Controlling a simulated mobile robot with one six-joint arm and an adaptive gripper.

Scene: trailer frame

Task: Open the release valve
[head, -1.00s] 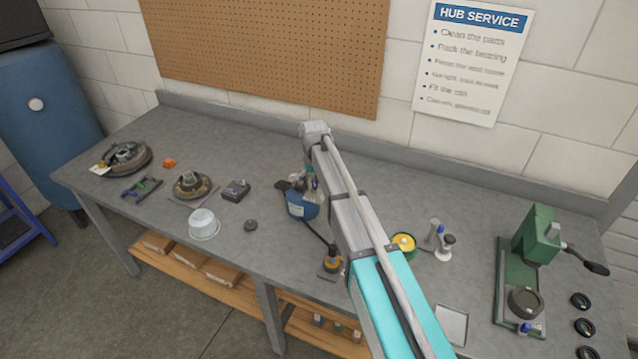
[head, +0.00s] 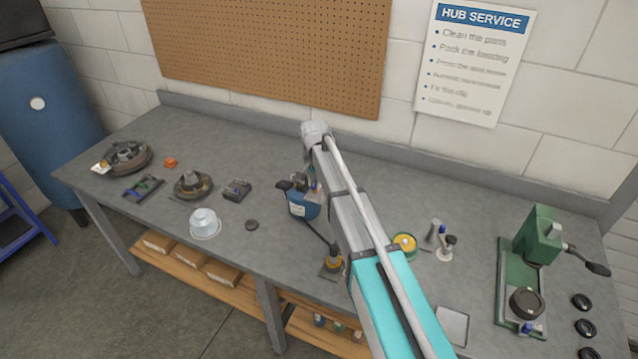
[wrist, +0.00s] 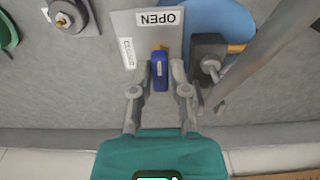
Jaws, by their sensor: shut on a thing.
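The release valve's blue lever (wrist: 160,75) shows in the wrist view, with a brass-coloured part at its far end. It stands against a grey plate (wrist: 135,25) with an OPEN label at the top and a second label, which seems to read CLOSED, on the left. The lever points down the picture, towards my wrist. My gripper (wrist: 161,78) is shut on the lever, one finger on each side. The valve's blue body (wrist: 215,22) is above right. In the head view the blue unit (head: 303,204) stands mid-bench, partly behind my arm; the lever cannot be made out there.
A dark block with a metal fitting (wrist: 208,58) sits close right of my fingers. The bench (head: 130,235) also bears hub parts (head: 193,185), a white cup (head: 205,222), a yellow-topped tin (head: 404,245) and a green press (head: 535,240). The bench behind the blue unit is clear.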

